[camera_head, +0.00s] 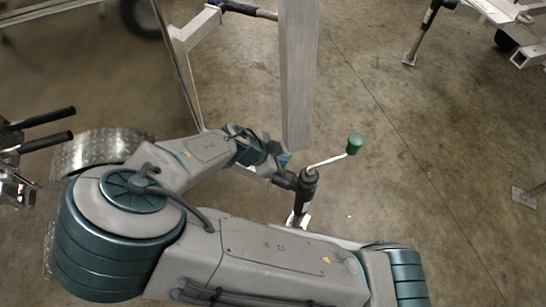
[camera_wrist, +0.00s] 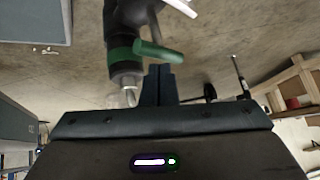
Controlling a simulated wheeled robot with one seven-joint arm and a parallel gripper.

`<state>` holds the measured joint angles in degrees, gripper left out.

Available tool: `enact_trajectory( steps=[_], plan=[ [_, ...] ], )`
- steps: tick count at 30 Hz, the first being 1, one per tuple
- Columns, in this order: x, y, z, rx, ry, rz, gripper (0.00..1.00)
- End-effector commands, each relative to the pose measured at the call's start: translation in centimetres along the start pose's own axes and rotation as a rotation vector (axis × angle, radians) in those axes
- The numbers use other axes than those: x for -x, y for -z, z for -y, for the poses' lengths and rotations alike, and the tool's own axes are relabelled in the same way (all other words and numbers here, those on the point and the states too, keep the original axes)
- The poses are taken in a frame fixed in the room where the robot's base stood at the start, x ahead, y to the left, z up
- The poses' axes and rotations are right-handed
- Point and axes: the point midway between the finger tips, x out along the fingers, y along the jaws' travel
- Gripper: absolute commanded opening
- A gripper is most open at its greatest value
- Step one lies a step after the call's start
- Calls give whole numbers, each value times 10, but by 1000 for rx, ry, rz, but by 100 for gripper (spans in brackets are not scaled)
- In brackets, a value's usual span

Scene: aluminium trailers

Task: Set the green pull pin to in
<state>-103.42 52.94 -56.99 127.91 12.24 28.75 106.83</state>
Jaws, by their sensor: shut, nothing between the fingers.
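The green pull pin (camera_wrist: 158,50) shows in the wrist view as a short green cylinder sticking out sideways from the dark jack tube (camera_wrist: 124,22), beside a green band around it. In the head view the jack (camera_head: 305,195) stands upright, and I cannot make out the pin there. My gripper (camera_wrist: 160,70) is shut and empty, its fingertips just below the pin in the wrist view. I cannot tell whether they touch it. In the head view my gripper (camera_head: 283,160) is small and partly hidden, close to the jack's upper left side.
A pale crank with a green knob (camera_head: 355,144) sticks out right from the jack's top. An aluminium post (camera_head: 298,70) rises behind my gripper. A trailer wheel fender (camera_head: 95,155) is at left. The concrete floor at right is mostly clear, with another jack leg (camera_head: 424,35) farther back.

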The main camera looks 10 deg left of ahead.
Motion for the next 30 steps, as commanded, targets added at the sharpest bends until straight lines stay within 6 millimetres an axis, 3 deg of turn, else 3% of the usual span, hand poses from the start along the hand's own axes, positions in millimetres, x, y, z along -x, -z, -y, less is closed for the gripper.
enact_trajectory(
  steps=[13, 21, 30],
  plan=[
    [-6, 0, 0, -1, -2, -1, 0],
    [-38, -23, -6, 0, -4, -3, 0],
    [-40, -26, -8, -1, -6, 0, 0]
  ],
)
